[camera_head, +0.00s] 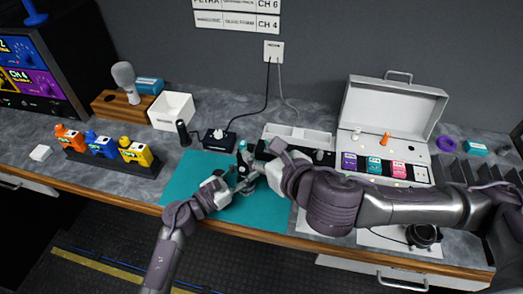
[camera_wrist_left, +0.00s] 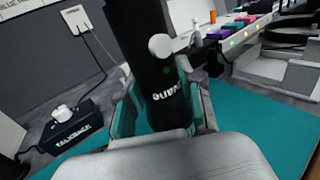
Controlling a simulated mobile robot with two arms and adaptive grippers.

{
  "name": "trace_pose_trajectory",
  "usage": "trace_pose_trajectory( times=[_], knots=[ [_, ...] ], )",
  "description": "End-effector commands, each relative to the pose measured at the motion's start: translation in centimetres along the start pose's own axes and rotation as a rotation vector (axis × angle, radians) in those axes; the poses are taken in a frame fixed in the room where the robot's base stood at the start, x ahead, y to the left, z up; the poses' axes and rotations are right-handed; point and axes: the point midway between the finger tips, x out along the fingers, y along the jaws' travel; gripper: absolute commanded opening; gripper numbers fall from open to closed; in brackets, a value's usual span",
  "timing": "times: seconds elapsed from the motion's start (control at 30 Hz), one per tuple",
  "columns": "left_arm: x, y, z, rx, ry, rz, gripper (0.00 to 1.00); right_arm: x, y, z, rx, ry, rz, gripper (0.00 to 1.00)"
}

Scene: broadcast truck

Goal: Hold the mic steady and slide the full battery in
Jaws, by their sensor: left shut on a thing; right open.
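My left gripper (camera_head: 241,183) is shut on the mic, a dark handheld body (camera_head: 243,160) held over the teal mat (camera_head: 272,212). In the left wrist view the mic (camera_wrist_left: 150,65) stands tilted between the fingers of my left gripper (camera_wrist_left: 160,120), with pale lettering low on it. My right gripper (camera_head: 257,170) is open, close beside the mic on its right. I cannot make out a battery at the fingers; the grippers hide that area.
A black box labelled talkback (camera_head: 219,140) and an upright dark cylinder (camera_head: 183,132) stand behind the mat. A white bin (camera_head: 172,110), a rack of colored units (camera_head: 110,152) and a mic on a wooden stand (camera_head: 125,80) are left. An open white case (camera_head: 391,115) is right.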

Motion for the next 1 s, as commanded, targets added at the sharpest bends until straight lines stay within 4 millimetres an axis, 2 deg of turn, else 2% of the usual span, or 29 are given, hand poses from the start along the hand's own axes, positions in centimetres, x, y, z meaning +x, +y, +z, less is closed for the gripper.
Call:
trace_pose_trajectory(
  times=[0.37,0.4,0.53,0.87,1.0],
  knots=[
    [0.0,0.0,0.0,0.0,0.001,0.001,0.0,0.0,0.0,0.0,0.0,0.0,0.0,0.47],
    [0.0,0.0,0.0,0.0,0.001,0.001,0.44,0.0,0.0,0.0,0.0,0.0,0.0,0.47],
    [0.0,0.0,0.0,0.0,0.001,0.0,0.65,0.0,0.0,0.0,0.0,0.0,0.0,0.47],
    [-0.2,0.0,-0.1,0.0,0.001,0.0,0.66,0.0,0.0,0.0,0.0,0.0,0.0,0.47],
    [-1.5,0.1,-0.1,0.002,0.003,0.001,0.66,0.0,0.0,0.0,0.0,0.0,0.0,0.47]
  ],
)
